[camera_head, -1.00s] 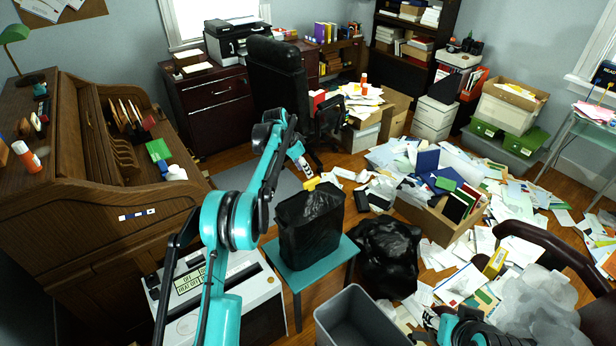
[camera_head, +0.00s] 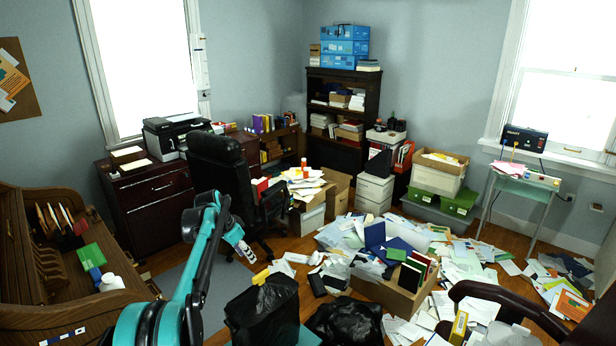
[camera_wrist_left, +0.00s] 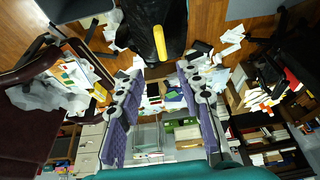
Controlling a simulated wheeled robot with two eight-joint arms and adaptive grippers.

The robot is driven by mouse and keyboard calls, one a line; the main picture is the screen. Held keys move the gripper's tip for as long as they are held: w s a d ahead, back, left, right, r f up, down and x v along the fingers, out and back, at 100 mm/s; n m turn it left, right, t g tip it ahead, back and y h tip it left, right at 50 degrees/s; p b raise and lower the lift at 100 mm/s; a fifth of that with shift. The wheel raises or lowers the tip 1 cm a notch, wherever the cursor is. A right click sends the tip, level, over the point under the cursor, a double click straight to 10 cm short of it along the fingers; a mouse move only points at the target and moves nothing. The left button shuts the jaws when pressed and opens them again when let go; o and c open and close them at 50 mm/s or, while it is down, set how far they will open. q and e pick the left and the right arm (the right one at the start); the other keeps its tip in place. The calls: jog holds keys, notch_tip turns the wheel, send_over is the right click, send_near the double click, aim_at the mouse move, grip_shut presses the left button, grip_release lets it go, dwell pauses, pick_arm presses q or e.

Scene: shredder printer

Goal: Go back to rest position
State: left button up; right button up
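My left arm comes in from the bottom left in the head view, teal and black, bent at a raised elbow. Its left gripper (camera_head: 244,250) hangs down above the floor, behind the black bin bag. In the left wrist view the two grey-purple fingers of the gripper (camera_wrist_left: 160,68) stand well apart, with nothing between them. A yellow object (camera_wrist_left: 160,42) shows beyond the fingertips, at the black bag's edge; it also shows in the head view (camera_head: 260,277). My right gripper is not in view.
The black bag (camera_head: 262,312) stands in front of the left gripper. A rolltop desk (camera_head: 60,312) is at left, a black office chair (camera_head: 215,160) behind. Papers and an open cardboard box (camera_head: 395,300) cover the floor at right. A dark curved chair arm (camera_head: 510,305) is at lower right.

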pick_arm(q)
jog(key=s+d+r+n+t+y+b, duration=0.1)
jog(key=s+d+r, duration=0.1)
jog(key=s, duration=0.5)
jog(key=s+d+r+n+b, duration=0.1)
jog(key=s+d+r+n, duration=0.15)
jog(key=s, duration=0.55)
jog(key=s+d+r+n+t+y+b, duration=0.1)
jog(key=s+d+r, duration=0.2)
jog(key=s, duration=0.4)
jog(key=s+d+f+n+b, duration=0.1)
jog(key=s+f, duration=0.5)
jog(key=s, duration=0.4)
jog(key=s+d+f+n+t+b, duration=0.1)
jog(key=s+f, duration=0.5)
jog(key=s, duration=0.5)
jog(key=shift+s+f+n+t+y+b, duration=0.3)
jog(key=shift+n+b, duration=0.05)
jog(key=shift+b, duration=0.05)
